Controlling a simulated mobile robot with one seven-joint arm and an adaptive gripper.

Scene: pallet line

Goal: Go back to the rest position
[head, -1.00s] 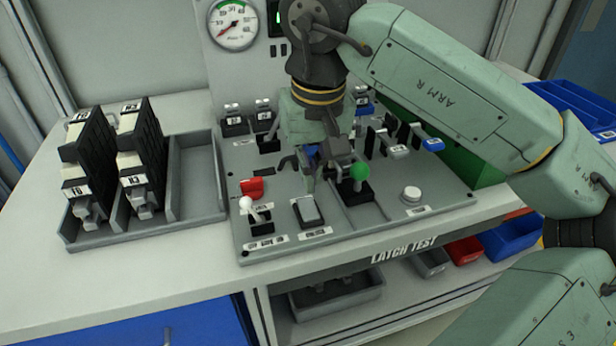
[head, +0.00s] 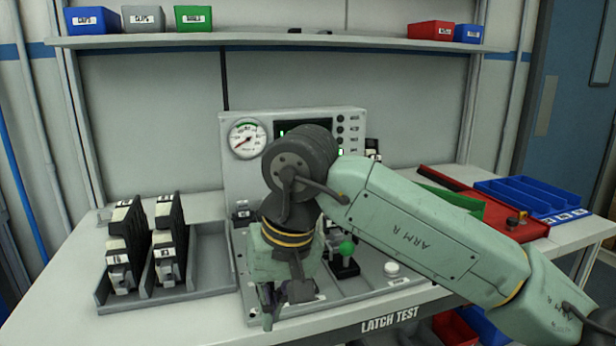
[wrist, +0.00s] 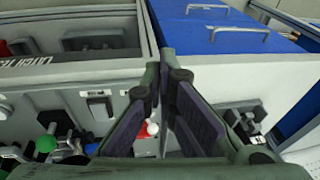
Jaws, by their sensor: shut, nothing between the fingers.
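My gripper (head: 268,314) hangs over the front left part of the grey latch-test panel (head: 345,298), empty and shut. In the wrist view my gripper (wrist: 164,72) has its fingertips together with nothing between them. The green-knobbed lever (head: 346,248) stands upright to the right of my gripper, apart from it. A white round button (head: 391,268) is farther right. The wrist view also shows a rocker switch (wrist: 99,107) and a white-tipped toggle (wrist: 152,128) behind the fingers. My wrist and forearm hide much of the panel in the head view.
A grey tray (head: 212,262) with two black modules stands left of the panel. A gauge (head: 247,139) is on the upright board behind. A blue divided bin (head: 525,196) is at the right. A shelf (head: 270,40) with small boxes runs above. The bench front left is clear.

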